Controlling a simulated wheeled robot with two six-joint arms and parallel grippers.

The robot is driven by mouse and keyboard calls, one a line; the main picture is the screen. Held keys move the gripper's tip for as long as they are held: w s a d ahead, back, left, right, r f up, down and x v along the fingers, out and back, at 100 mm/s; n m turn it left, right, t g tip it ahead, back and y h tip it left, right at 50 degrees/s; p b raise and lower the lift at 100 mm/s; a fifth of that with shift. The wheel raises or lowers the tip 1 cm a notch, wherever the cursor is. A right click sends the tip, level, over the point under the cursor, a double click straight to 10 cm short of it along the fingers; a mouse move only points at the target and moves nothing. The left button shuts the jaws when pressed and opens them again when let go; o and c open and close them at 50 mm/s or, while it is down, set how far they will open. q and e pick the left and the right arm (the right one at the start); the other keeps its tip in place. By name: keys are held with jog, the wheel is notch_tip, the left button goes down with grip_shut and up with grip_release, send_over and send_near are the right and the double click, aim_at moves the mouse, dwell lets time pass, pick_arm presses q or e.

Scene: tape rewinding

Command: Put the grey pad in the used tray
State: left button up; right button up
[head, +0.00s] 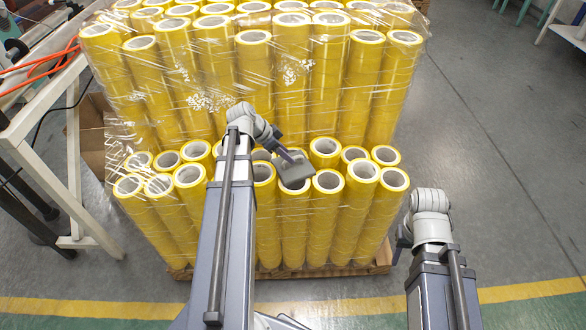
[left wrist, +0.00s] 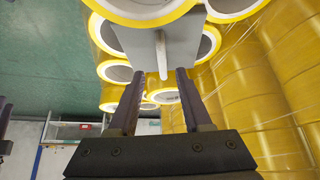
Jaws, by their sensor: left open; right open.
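The grey pad (head: 295,174) sits against the tops of the front yellow rolls in the head view. In the left wrist view the pad (left wrist: 178,42) is a flat grey plate with a pale peg standing out toward me. My left gripper (left wrist: 160,73) is open, its two dark fingers apart on either side of the peg's end, with gaps to it. In the head view the left gripper (head: 284,154) is small and partly hidden behind its wrist. My right gripper (head: 403,240) is open, low at the right, mostly hidden by its arm. I cannot make out a used tray.
Film-wrapped yellow rolls (head: 255,60) stand in a tall stack behind lower front rolls (head: 325,215), on a wooden pallet (head: 380,262). A white-framed bench (head: 50,125) with orange cables is at the left. Grey floor (head: 500,150) is clear at the right.

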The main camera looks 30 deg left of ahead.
aim_at(289, 174)
pick_arm(q)
jog(key=b+x, duration=0.4)
jog(key=x, duration=0.1)
jog(key=shift+w+a+f, duration=0.1)
jog(key=shift+w, duration=0.1)
jog(key=shift+c, duration=0.3)
grip_shut()
